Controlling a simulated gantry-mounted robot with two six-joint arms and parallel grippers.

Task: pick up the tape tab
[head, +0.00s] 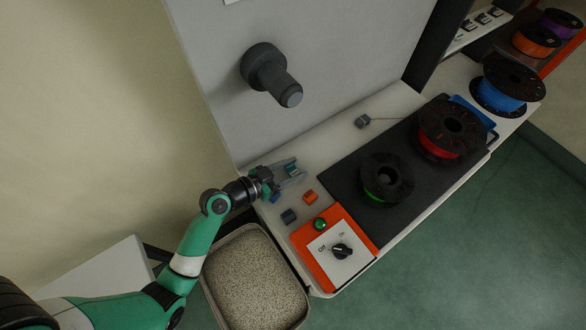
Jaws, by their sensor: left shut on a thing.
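My left gripper (296,174) reaches in from the left over the near-left end of the white bench. Its fingers are shut on a small blue-teal piece (292,169), which appears to be the tape tab. The fingers hide part of it, and I cannot tell whether it is clear of the bench top. My right gripper is not in view.
Beside the gripper lie an orange block (310,197) and a dark grey block (289,216). An orange switch panel (318,263) and a speckled bin (255,275) are nearer. A dark spindle (275,78) juts from the grey panel. Red (436,141) and green (374,194) spools occupy the black mat.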

